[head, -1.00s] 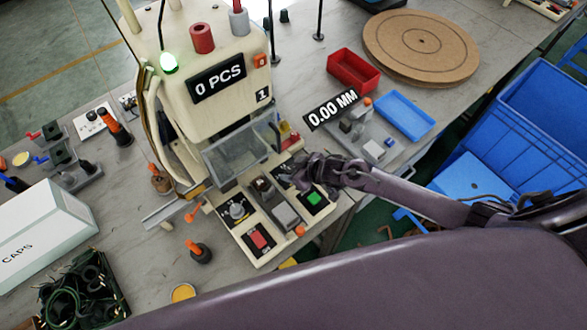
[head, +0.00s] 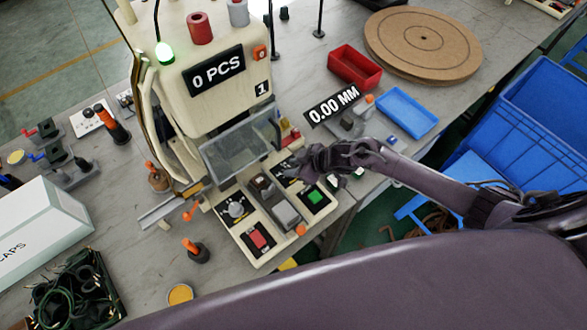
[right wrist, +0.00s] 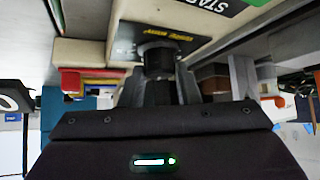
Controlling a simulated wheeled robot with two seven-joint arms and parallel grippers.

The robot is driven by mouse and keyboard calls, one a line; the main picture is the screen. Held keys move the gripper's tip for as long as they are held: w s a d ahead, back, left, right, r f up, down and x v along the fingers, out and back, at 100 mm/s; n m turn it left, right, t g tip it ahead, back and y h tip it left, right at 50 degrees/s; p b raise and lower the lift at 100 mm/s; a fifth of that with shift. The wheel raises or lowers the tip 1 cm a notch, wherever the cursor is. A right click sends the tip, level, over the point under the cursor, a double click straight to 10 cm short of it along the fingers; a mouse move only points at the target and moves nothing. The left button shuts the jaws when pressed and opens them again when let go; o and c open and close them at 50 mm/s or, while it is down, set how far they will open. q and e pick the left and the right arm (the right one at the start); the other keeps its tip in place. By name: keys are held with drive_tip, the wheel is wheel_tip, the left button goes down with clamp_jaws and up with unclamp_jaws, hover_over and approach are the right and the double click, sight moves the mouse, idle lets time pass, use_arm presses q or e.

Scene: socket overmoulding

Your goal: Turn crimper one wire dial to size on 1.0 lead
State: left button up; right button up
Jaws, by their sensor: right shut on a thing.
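Crimper one (head: 218,75) is the cream machine with "1" on its front and a "0 PCS" display, its green lamp lit. Its control panel holds a left dial (head: 236,210), a red button (head: 258,238), a green button (head: 314,196) and a second dial at the upper right. My right gripper (head: 292,168) reaches in from the right over that upper dial and hides most of it. In the right wrist view the fingers are shut on a dark round knob (right wrist: 157,58) beside a yellow-lettered label. The dial's setting cannot be read. My left gripper is not in view.
A gauge reading "0.00 MM" (head: 333,106) stands right of the crimper. A clear guard (head: 240,150) hangs just above the panel. A white CAPS box (head: 40,230) stands at the left.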

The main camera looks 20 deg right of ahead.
drive_tip(key=n+g+b, duration=0.2)
drive_tip(key=b, duration=0.2)
drive_tip(key=n+g+y+b, duration=0.1)
drive_tip(key=n+b, duration=0.2)
drive_tip(key=b, duration=0.1)
drive_tip(key=w+n+g+y+b, duration=0.1)
drive_tip(key=n+g+b, duration=0.1)
drive_tip(key=n+b, duration=0.1)
drive_tip(key=shift+d+f+g+b, duration=0.2)
drive_tip(key=shift+g+b, duration=0.1)
drive_tip(key=shift+b, duration=0.6)
drive_tip(key=shift+r+n+g+b, duration=0.2)
drive_tip(key=shift+n+g+b, duration=0.25)
drive_tip(key=shift+b, duration=0.4)
drive_tip(key=o, duration=1)
drive_tip(key=shift+s, duration=0.1)
drive_tip(key=shift+r, duration=0.1)
